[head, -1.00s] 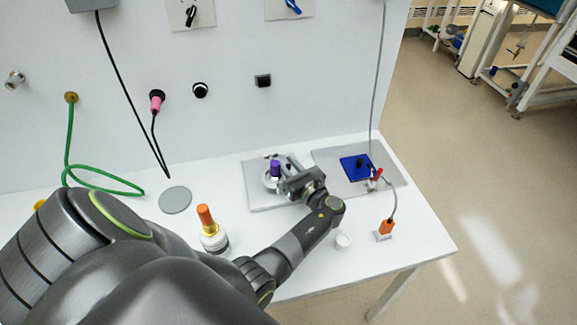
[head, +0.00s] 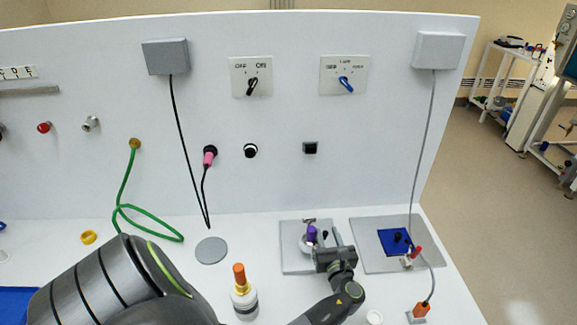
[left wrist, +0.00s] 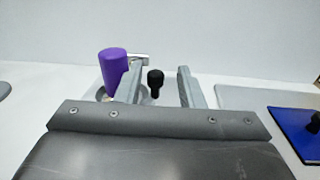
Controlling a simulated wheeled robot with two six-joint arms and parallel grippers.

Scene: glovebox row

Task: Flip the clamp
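A purple cylindrical handle (head: 312,235) stands on a small metal fitting on the left grey plate (head: 290,266). In the left wrist view the purple handle (left wrist: 113,68) rises just left of my left finger, with a metal piece behind it. A black knob (left wrist: 155,80) shows between the fingers. I cannot tell for sure which of these parts belongs to the clamp. My left gripper (head: 328,240) is over this plate, beside the purple handle. In the left wrist view its fingers (left wrist: 159,88) are apart, with no contact visible. My right gripper is not in view.
Right of it, another grey plate (head: 372,262) carries a blue square (head: 393,242) with a black knob and a red-tipped part (head: 416,252). An orange-capped bottle (head: 243,295) stands in front. A wall panel with switches and cables rises behind. A grey disc (head: 211,250) lies left.

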